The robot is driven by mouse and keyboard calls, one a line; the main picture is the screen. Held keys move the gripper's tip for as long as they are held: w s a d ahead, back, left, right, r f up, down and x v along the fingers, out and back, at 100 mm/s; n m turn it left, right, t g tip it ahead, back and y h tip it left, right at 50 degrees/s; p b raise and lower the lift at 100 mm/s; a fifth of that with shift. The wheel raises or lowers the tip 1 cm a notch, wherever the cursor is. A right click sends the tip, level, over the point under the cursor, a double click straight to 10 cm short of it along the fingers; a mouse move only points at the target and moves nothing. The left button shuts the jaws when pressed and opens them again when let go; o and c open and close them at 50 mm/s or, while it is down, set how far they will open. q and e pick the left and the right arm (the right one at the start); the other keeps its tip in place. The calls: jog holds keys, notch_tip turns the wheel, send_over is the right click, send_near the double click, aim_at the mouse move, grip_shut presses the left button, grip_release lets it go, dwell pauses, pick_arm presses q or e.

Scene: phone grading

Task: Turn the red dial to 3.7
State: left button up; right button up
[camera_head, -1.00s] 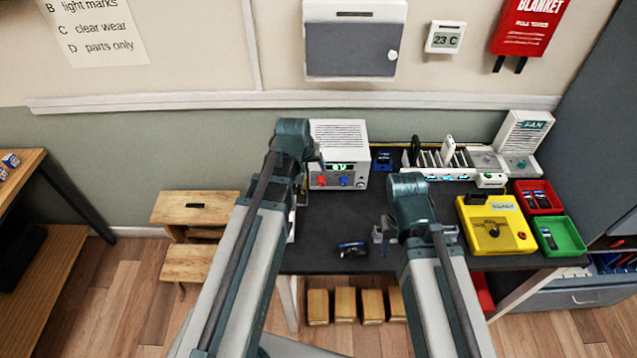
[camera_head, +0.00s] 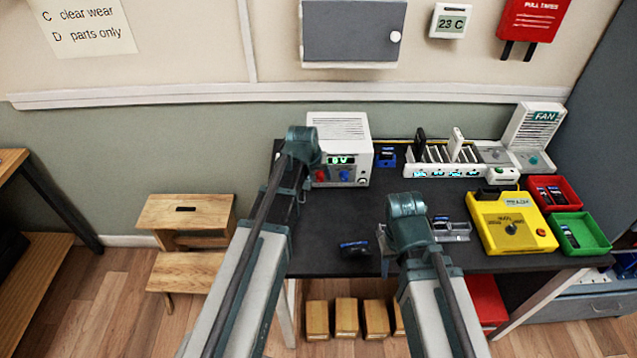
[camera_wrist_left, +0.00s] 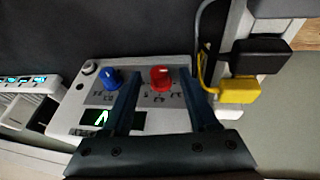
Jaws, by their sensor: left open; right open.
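The red dial (camera_head: 321,175) is on the front of a white power supply box (camera_head: 352,130), left of a blue dial (camera_head: 345,175). A small green display (camera_head: 341,160) above them is lit, but its reading is too small to tell. In the left wrist view the red dial (camera_wrist_left: 161,79) shows between the two fingers of my open left gripper (camera_wrist_left: 159,75), with visible space on both sides. One finger partly covers the green display (camera_wrist_left: 101,117); the blue dial (camera_wrist_left: 107,80) is outside the fingers. My right gripper (camera_head: 418,240) is open over the table's front, partly hidden by its arm.
A dark phone (camera_head: 354,248) lies near the front edge of the dark table. A yellow device (camera_head: 512,222), a red tray (camera_head: 552,193) and a green tray (camera_head: 580,234) stand at the right. In the left wrist view a yellow plug (camera_wrist_left: 240,91) is beside the box.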

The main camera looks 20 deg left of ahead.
pick_arm(q)
jog(key=shift+f, duration=0.15)
grip_shut()
jog(key=shift+w+d, duration=0.1)
dwell(0.3)
jog(key=shift+d+g+y, duration=0.2)
jog(key=shift+g+y, duration=0.1)
jog(key=shift+y, duration=0.5)
jog(key=shift+w+d+f+m+g+y, duration=0.15)
jog(key=shift+m+y, duration=0.1)
jog(key=shift+y, duration=0.3)
jog(key=shift+d+r+m+g+y, duration=0.15)
jog(key=shift+m+y, duration=0.1)
jog(key=shift+y, duration=0.3)
jog(key=shift+d+f+g+y+b, duration=0.15)
jog(key=shift+f+g+y+b, duration=0.15)
jog(key=shift+y+b, duration=0.6)
jog(key=shift+d+m+y+b, duration=0.1)
jog(key=shift+m+y+b, duration=0.3)
jog(key=shift+y+b, duration=0.65)
jog(key=shift+r+y, duration=0.1)
jog(key=shift+y, duration=0.15)
